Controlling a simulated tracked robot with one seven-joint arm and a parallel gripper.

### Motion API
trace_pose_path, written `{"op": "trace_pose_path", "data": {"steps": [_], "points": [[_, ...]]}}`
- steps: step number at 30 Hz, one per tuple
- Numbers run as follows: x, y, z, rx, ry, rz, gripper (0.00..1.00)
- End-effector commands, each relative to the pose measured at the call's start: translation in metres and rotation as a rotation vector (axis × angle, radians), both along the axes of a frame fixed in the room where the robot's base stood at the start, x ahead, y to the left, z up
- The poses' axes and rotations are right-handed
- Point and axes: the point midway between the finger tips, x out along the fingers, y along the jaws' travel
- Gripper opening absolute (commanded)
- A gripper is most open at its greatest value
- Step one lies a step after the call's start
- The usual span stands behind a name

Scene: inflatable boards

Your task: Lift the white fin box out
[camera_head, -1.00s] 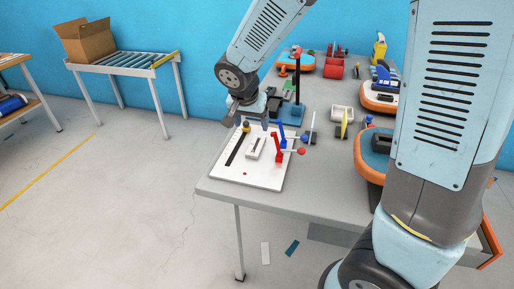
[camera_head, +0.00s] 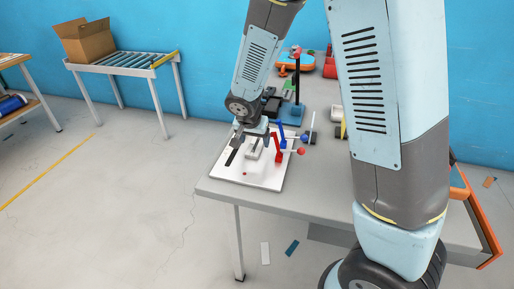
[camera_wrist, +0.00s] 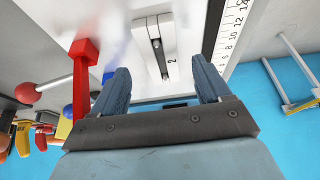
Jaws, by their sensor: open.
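The white fin box (camera_head: 254,151) sits on the white board (camera_head: 238,178) on the grey table; it has a dark slot along its middle. In the wrist view the fin box (camera_wrist: 148,38) shows ahead of my fingers, with a "2" marked near its slot. My gripper (camera_wrist: 162,85) is open and empty, its two blue fingers spread to either side of the box's near end, apart from it as far as I can tell. In the head view my gripper (camera_head: 256,134) is over the far part of the board and partly hides it.
A red toggle clamp (camera_head: 278,148) and a blue one (camera_head: 282,132) stand close right of the fin box. More tools and orange-edged boards stand farther back. The table's front left edge is clear.

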Motion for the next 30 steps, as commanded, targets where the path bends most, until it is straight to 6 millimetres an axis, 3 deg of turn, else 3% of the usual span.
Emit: {"op": "trace_pose_path", "data": {"steps": [8, 18, 30], "points": [[0.011, -0.003, -0.026, -0.001, 0.001, 0.0, 0.77], [0.012, -0.003, -0.03, 0.0, 0.0, 0.0, 0.75], [0.012, -0.003, -0.03, 0.0, 0.001, 0.0, 0.37]]}}
